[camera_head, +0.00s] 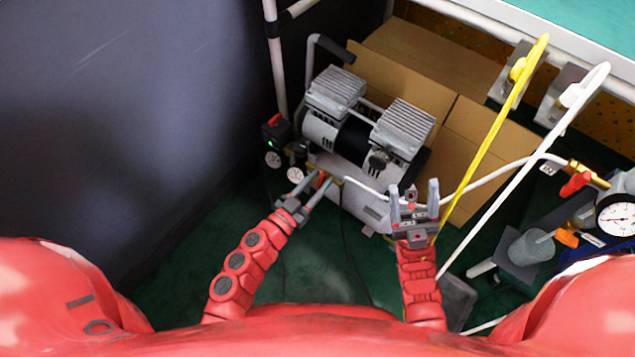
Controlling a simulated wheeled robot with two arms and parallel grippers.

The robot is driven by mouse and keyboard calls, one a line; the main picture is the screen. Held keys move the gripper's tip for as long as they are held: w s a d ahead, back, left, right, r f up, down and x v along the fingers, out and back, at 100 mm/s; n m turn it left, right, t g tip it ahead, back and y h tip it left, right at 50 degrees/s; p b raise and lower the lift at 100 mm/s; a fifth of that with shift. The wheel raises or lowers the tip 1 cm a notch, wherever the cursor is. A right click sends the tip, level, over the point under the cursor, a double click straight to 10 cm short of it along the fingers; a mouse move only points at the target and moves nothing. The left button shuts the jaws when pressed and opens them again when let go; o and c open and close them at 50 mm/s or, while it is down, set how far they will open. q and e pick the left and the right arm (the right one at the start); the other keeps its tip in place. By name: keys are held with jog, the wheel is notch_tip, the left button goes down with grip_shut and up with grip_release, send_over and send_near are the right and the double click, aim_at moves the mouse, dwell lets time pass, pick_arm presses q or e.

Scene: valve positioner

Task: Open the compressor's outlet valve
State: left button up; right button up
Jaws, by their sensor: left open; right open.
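The compressor (340,134), with two grey finned heads and a pale tank, stands on the green floor in front of cardboard boxes. A small orange-red handle with brass fittings, apparently the outlet valve (321,180), shows at its front left. My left gripper (319,182) is open, with its fingers at this handle and partly covering it. I cannot tell whether they touch it. My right gripper (414,187) is open and empty, its fingers pointing up in front of the compressor's right end.
Two gauges (295,174) and a black switch box with a red knob (275,128) sit left of the valve. A dark wall (120,120) bounds the left.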

pick_arm(q)
grip_shut()
dwell(0.3)
